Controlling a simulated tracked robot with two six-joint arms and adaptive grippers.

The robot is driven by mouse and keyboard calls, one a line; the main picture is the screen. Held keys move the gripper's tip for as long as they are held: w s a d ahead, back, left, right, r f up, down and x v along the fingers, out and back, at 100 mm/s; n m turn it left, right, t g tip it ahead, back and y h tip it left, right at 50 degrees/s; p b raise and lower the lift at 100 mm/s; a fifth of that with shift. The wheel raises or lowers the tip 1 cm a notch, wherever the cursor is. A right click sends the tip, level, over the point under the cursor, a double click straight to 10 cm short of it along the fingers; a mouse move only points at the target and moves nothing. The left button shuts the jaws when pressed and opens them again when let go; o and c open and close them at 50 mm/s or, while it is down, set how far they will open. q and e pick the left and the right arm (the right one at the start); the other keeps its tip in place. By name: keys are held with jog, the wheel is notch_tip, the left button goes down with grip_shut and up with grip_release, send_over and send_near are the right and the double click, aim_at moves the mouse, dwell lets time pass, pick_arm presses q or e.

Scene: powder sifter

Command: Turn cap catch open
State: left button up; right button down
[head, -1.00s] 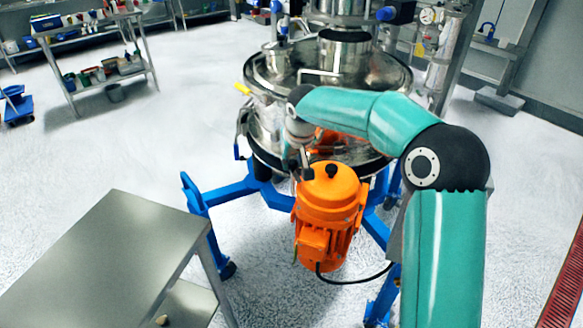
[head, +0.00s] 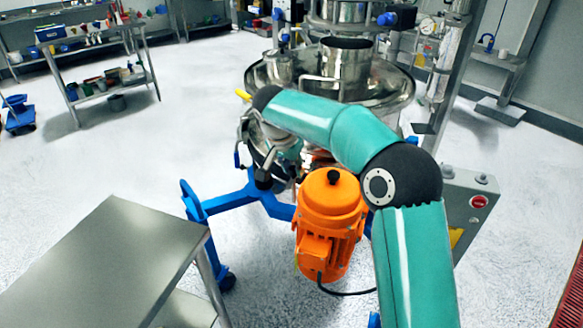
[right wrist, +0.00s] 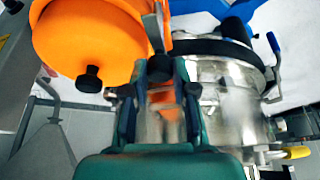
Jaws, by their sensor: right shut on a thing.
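The powder sifter (head: 388,86) is a round steel vessel on a blue wheeled frame. My right arm reaches across its front, and my right gripper (head: 268,164) is low at the vessel's front left side. In the right wrist view the gripper (right wrist: 160,72) is shut on a slim grey metal lever (right wrist: 154,34), which I take to be the cap catch. The lever stands up between the fingertips, beside the orange motor. My fingers hide its lower part and any pivot. My left gripper is not in view.
The orange motor (head: 331,215) hangs close to the right of my gripper. A yellow-tipped handle (head: 243,95) sticks out from the vessel's left side. A steel table (head: 105,265) stands at the lower left. A grey control box (head: 467,215) stands behind my arm. Open floor lies at left.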

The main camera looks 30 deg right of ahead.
dwell(0.3)
jog(key=c, duration=0.9)
grip_release()
jog(key=shift+c, duration=0.2)
jog(key=v, duration=1.1)
jog(key=shift+a+r, duration=0.25)
jog(key=shift+r, duration=0.15)
jog(key=shift+w, duration=0.1)
